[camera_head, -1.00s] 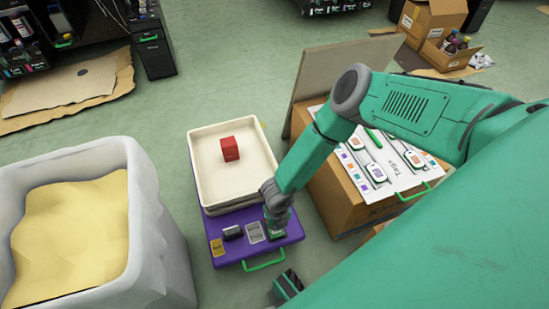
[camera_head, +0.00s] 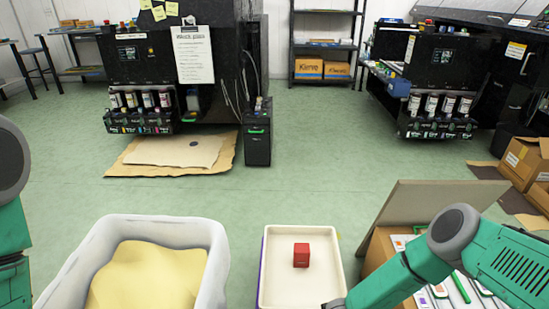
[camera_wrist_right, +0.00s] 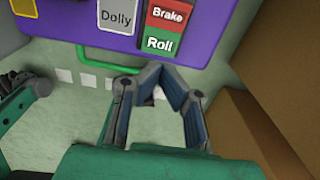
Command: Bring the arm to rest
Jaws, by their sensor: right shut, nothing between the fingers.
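My right arm (camera_head: 420,265) comes in from the right in the head view, bent at a grey joint, with its lower link running down to the bottom edge. My right gripper is below that picture. In the right wrist view my right gripper (camera_wrist_right: 158,75) is shut and empty. It shows in front of the purple dolly (camera_wrist_right: 235,22) and its green handle (camera_wrist_right: 85,65); I cannot tell the gap. My left arm (camera_head: 12,215) shows at the left edge of the head view, and its gripper is out of view.
A white tray (camera_head: 268,285) holds a red cube (camera_head: 301,255). A pale bin (camera_head: 215,255) of yellow powder (camera_head: 150,275) stands left. A cardboard box (camera_head: 380,250) is beside my right arm. In the wrist view, brown cardboard (camera_wrist_right: 275,110) stands right of the gripper. Open floor lies beyond.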

